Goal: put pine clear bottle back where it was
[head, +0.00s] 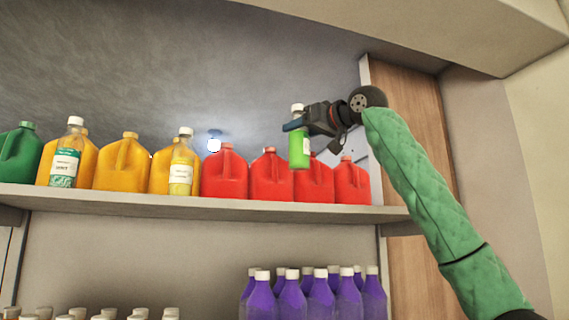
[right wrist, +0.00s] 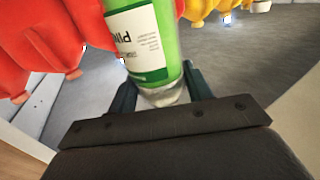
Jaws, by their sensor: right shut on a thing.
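The pine clear bottle (head: 299,150) holds bright green liquid and has a white cap. My right gripper (head: 297,124) is shut on its upper part and holds it upright, in front of the red jugs above the upper shelf's edge. In the right wrist view the bottle (right wrist: 150,40) shows upside down between the fingers (right wrist: 160,90), with a label reading "PIN". The upper shelf (head: 300,211) carries the row of jugs. I cannot tell whether the bottle's base touches anything. My left gripper is not in view.
Red jugs (head: 224,175), yellow jugs (head: 122,165) and a green jug (head: 20,152) line the upper shelf. Two clear bottles, one teal (head: 66,160) and one yellow (head: 182,168), stand in front. A wooden panel (head: 415,130) is at right.

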